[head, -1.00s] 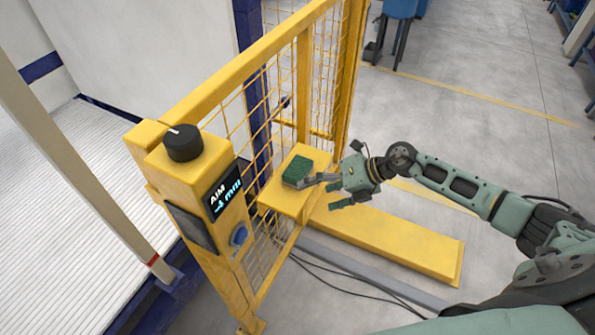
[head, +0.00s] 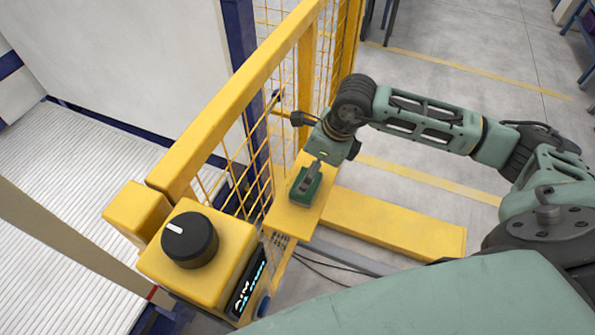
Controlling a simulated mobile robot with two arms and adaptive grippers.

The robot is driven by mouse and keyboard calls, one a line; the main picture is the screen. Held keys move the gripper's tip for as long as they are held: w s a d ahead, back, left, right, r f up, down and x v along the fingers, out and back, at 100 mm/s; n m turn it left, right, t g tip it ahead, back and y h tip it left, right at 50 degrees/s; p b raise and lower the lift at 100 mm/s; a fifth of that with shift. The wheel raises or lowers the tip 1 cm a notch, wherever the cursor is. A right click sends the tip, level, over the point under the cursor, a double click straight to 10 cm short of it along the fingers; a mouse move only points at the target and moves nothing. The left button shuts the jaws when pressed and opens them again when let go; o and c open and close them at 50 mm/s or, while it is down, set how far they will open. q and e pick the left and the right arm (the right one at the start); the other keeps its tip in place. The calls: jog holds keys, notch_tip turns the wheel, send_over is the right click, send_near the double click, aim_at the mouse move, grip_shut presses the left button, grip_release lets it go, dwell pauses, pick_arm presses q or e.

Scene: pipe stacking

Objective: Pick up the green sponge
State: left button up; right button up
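The green sponge (head: 301,197) lies on the small yellow shelf (head: 288,222) fixed to the yellow mesh fence. My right gripper (head: 313,176) points down over the sponge, with one grey finger seen against its top or far side. The other finger is hidden, so I cannot tell whether the gripper is closed on the sponge. The sponge appears to rest on the shelf. My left gripper is not in view.
The yellow fence post with a black knob (head: 189,238) and a display (head: 247,291) stands at the near left of the shelf. A yellow floor beam (head: 395,222) lies right of the shelf. Grey floor is open beyond it.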

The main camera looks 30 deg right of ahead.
aim_at(306, 200)
jog(key=f, duration=0.1)
jog(key=f+p, duration=0.2)
jog(key=shift+s+a+f, duration=0.15)
jog(key=shift+s+a, duration=0.2)
jog(key=shift+s, duration=0.05)
jog(key=p+x, duration=0.1)
jog(key=x, duration=0.1)
jog(key=shift+w+f, duration=0.3)
jog(key=shift+f, duration=0.45)
jog(key=shift+w, duration=0.1)
jog(key=c, duration=0.8)
jog(key=shift+c, duration=1.6)
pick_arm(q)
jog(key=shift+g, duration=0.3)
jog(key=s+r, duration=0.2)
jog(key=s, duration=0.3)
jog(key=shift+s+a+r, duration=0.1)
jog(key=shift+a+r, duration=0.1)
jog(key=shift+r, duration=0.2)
